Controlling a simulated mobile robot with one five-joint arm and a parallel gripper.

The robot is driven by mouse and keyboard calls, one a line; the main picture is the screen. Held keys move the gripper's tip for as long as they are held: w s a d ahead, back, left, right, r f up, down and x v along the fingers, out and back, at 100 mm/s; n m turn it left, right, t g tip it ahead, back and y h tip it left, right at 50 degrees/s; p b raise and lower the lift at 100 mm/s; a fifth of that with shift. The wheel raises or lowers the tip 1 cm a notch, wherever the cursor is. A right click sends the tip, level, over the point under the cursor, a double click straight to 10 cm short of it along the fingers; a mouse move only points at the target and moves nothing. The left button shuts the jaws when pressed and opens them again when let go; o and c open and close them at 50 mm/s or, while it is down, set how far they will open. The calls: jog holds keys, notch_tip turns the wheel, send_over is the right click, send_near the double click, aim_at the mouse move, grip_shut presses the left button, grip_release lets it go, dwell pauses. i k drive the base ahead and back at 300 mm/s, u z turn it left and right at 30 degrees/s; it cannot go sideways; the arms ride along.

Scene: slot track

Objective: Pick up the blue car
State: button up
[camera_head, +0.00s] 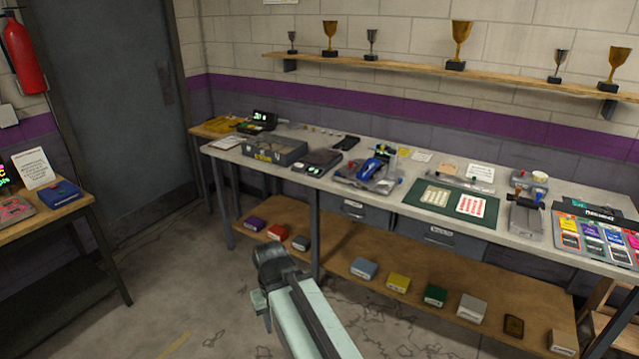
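The blue car (371,168) is small and rests on a grey stand or fixture (352,179) on the long workbench, near the middle of the view. My arm reaches up from the bottom edge, with a pale link and a dark joint at its far end. It is in front of the bench and well apart from the car. My gripper's fingers do not show; they are hidden or out of frame.
The long grey workbench (405,211) carries a grey case (273,150), a green mat (487,206) and colourful packets (593,237). Several small boxes sit on its wooden lower shelf (335,249). A side table (18,232) stands left. Floor between them is clear.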

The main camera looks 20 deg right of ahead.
aim_at(369, 169)
jog(key=z, duration=0.05)
jog(key=i, duration=0.6)
jog(key=z, duration=0.45)
jog(key=i, duration=2.3)
jog(key=u, duration=0.4)
